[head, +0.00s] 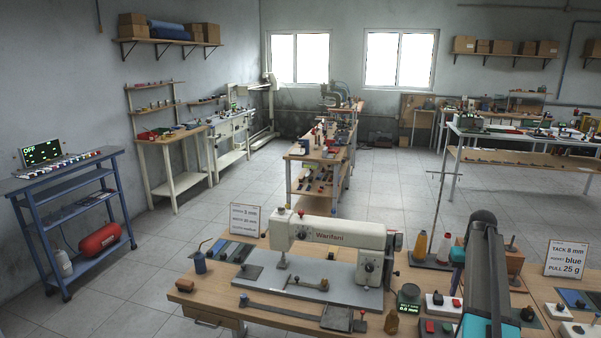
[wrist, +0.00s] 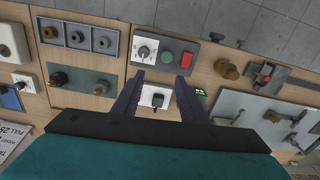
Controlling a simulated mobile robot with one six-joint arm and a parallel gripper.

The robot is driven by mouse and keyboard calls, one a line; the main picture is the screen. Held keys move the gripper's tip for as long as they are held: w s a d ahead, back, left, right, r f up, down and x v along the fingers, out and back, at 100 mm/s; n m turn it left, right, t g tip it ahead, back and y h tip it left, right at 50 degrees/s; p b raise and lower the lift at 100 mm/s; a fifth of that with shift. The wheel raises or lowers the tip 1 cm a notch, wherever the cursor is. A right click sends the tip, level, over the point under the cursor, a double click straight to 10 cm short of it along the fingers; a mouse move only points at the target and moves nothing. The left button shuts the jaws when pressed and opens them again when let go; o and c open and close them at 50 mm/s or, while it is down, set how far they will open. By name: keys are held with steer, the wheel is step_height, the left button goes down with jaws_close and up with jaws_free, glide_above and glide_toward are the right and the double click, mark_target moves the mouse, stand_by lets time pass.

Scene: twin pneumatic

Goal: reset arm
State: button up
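My gripper (wrist: 160,80) shows in the wrist view with its two dark fingers spread apart. Nothing is between the fingertips. The fingers hang above the wooden workbench, over a white box with a black knob (wrist: 154,97) and close to a grey panel (wrist: 170,60) with a dial, a green button and a red button. I cannot tell the exact height. In the head view my arm reaches over the bench at the right, and its gripper end is hidden or out of frame.
A white sewing machine (head: 335,238) stands on the bench (head: 215,300), left of my arm. Thread spools (head: 421,245), a round display (head: 409,296) and a sign (head: 565,258) stand nearby. A blue cart (head: 75,200) is at the left. Tiled floor (head: 180,235) between them is clear.

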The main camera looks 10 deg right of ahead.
steer(key=s+a+f+n, duration=0.1)
steer(key=a+f, duration=0.7)
steer(key=a, duration=0.5)
steer(key=s+a+f+n, duration=0.1)
steer(key=a+f, duration=0.6)
steer(key=a, duration=0.6)
steer(key=s+a+f+n, duration=0.1)
steer(key=s+a+f, duration=0.45)
steer(key=a, duration=0.35)
steer(key=s+a+f+n, duration=0.1)
steer(key=s+a+f, duration=0.4)
steer(key=a, duration=0.5)
steer(key=s+f+g+b, duration=0.6)
steer(key=s+f+b, duration=0.4)
steer(key=s+f, duration=1.6)
steer(key=shift+s+d+f, duration=0.2)
steer(key=shift+f, duration=0.15)
